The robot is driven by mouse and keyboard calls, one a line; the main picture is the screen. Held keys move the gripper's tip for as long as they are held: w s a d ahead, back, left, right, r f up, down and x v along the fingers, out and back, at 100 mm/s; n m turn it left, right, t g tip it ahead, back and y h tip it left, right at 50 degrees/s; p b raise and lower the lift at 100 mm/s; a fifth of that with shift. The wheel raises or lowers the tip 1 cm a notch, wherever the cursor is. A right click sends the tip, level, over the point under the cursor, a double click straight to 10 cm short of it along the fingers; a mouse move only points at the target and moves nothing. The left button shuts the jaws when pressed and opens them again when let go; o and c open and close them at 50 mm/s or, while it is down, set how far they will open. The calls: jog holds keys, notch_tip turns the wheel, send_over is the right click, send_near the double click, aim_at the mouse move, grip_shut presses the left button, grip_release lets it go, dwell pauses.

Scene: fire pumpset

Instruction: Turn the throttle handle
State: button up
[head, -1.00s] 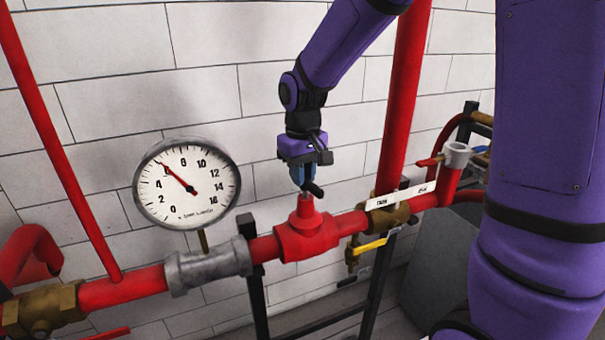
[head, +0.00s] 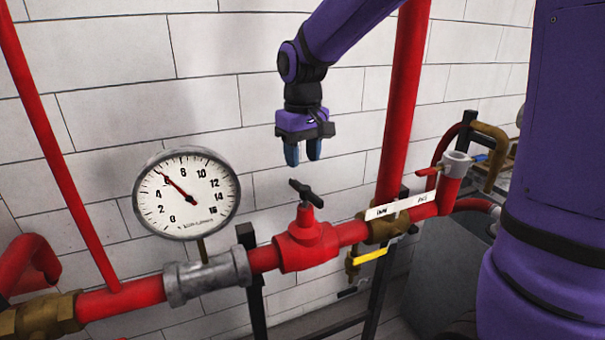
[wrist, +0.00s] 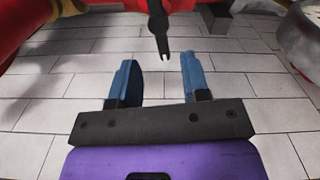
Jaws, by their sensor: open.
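The throttle handle (head: 306,193) is a small dark bar on top of the red valve body (head: 306,246) in the pipe line. In the head view it lies slanted, lower at the right end. My gripper (head: 303,155) is above the handle, pointing down, with a visible gap between fingertips and handle. In the wrist view the blue fingers of my gripper (wrist: 157,80) are apart with nothing between them. The dark handle (wrist: 158,30) shows beyond the fingertips, near the top middle.
A round pressure gauge (head: 187,193) stands left of the valve. A thin red pipe (head: 52,140) and a thick red pipe (head: 406,100) rise on either side. A yellow lever (head: 370,255) and a white label (head: 396,207) are at the right.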

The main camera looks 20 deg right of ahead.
aim_at(304, 187)
notch_tip(304, 187, up, 4)
jog(key=shift+f, duration=0.1)
dwell(0.5)
jog(key=s+d+r+m+t, duration=0.1)
jog(key=s+d+t, duration=0.1)
jog(key=s, duration=0.9)
jog(key=s+d+r+m+t, duration=0.1)
jog(key=s+d+r+t, duration=0.1)
jog(key=s, duration=0.9)
jog(key=shift+s+d+t, duration=0.35)
jog(key=shift+d+t, duration=0.35)
jog(key=shift+d, duration=0.5)
jog(key=shift+w+r, duration=0.1)
jog(key=shift+r, duration=0.05)
